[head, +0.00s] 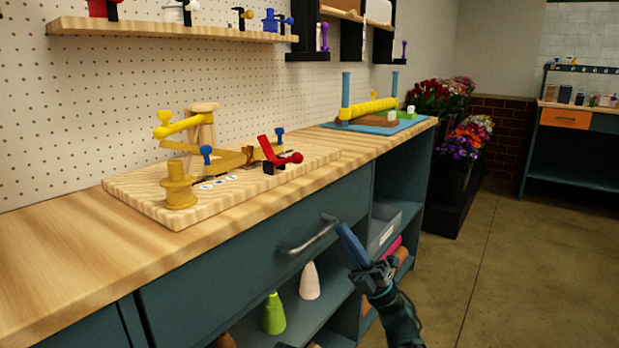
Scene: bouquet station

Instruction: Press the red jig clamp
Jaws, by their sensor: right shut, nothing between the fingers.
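The red jig clamp (270,152) stands at the right part of a wooden jig board (130,189) on the counter. Its red lever is tilted up, with a red ball knob (296,158) at its right. My right gripper (349,240) is shut and empty, in front of the counter and below its top. It is to the right of and lower than the clamp, apart from it, near the drawer handle. My left gripper is not in view.
Yellow jig parts (180,185) and blue knobs stand beside the clamp. A grey drawer handle (307,238) juts out close to my right gripper. A blue tray (390,127) with a yellow roller sits further right. The counter's near left is bare.

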